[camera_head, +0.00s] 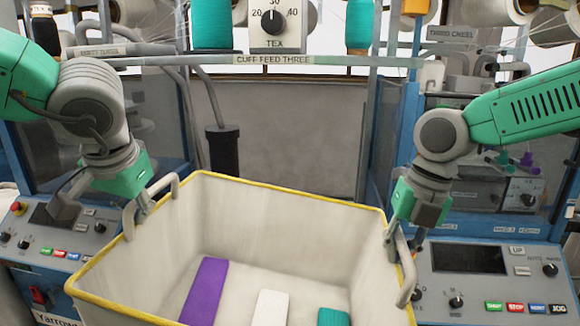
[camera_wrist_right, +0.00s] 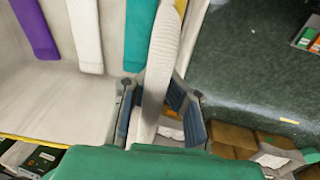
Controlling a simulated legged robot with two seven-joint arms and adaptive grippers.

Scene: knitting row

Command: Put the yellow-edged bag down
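The yellow-edged bag (camera_head: 290,187) is a wide, cream, open-topped bag with a yellow rim, in front of me at the bottom middle of the head view. A purple piece (camera_head: 204,290), a white piece (camera_head: 270,308) and a teal piece (camera_head: 333,317) lie inside. My left gripper (camera_head: 144,204) is shut on the bag's left handle (camera_head: 163,184). My right gripper (camera_head: 392,236) is at the right handle (camera_head: 405,280). In the right wrist view the right gripper's fingers (camera_wrist_right: 158,105) close around the pale handle (camera_wrist_right: 160,60). The bag's underside is hidden.
A left control panel (camera_head: 60,240) and a right control panel (camera_head: 490,280) flank the bag. A grey machine bay (camera_head: 300,130) is behind it, with a dark post (camera_head: 222,150). The right wrist view shows dark green floor (camera_wrist_right: 260,70) and brown boxes (camera_wrist_right: 235,138) below.

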